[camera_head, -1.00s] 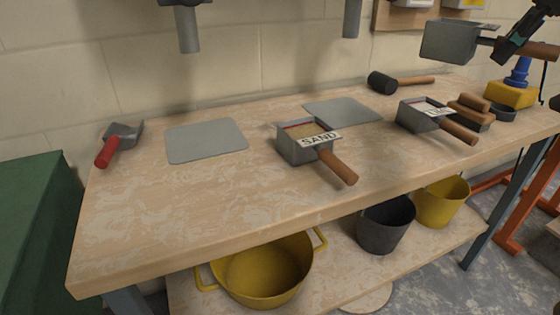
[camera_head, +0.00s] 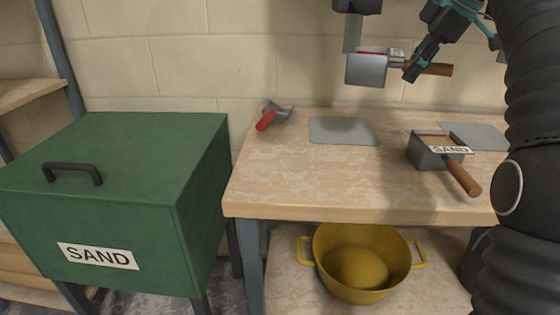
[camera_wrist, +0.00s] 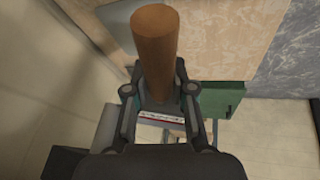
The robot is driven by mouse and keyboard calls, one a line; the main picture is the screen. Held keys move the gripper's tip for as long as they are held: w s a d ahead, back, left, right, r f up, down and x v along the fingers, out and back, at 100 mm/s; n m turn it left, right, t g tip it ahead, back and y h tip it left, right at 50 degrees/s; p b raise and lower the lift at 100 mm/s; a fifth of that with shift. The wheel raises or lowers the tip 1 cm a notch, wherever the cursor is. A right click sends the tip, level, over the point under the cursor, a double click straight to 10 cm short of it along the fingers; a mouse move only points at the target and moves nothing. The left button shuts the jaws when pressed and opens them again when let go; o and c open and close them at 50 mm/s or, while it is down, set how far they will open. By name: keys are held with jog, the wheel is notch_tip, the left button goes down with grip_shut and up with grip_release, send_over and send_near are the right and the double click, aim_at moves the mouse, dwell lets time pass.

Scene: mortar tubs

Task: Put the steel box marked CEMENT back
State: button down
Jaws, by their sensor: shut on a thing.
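A steel box with a wooden handle (camera_head: 367,70) hangs in the air above the back of the bench, with a red line at its rim. Its lettering cannot be read. My gripper (camera_head: 408,68) is shut on its handle. In the wrist view the brown handle (camera_wrist: 155,50) sits between the fingers, with a white and red strip behind it. A bare grey plate (camera_head: 342,131) lies on the bench below the held box, a little to its left. A second steel box, marked SAND (camera_head: 428,155), stands on the bench to the right.
A red-handled scoop (camera_head: 272,116) lies at the bench's back left. Another grey plate (camera_head: 480,136) is at the right, partly hidden by my arm. A green bin marked SAND (camera_head: 120,185) stands left of the bench (camera_head: 300,180). A yellow tub (camera_head: 340,255) sits on the lower shelf.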

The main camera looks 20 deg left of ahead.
aim_at(366, 66)
jog(key=w+a+f+n+g, duration=0.1)
jog(key=w+a+f+n, duration=0.2)
jog(key=a+f, duration=0.3)
jog(key=shift+y, duration=0.4)
jog(key=s+a+f+b, duration=0.2)
jog(key=s, duration=0.1)
jog(key=s+a+f+b, duration=0.2)
jog(key=a, duration=0.1)
jog(key=s+a+f+b, duration=0.2)
jog(key=s+b, duration=0.1)
jog(key=shift+s+a+f, duration=0.15)
jog(key=shift+s+a, duration=0.05)
jog(key=shift+s, duration=0.1)
jog(key=shift+f+b, duration=0.6)
jog(key=shift+f, duration=1.35)
jog(key=shift+f, duration=0.15)
jog(key=c, duration=1)
grip_release()
jog(key=p+v, duration=0.3)
jog(key=v, duration=0.9)
jog(key=shift+w+a, duration=0.1)
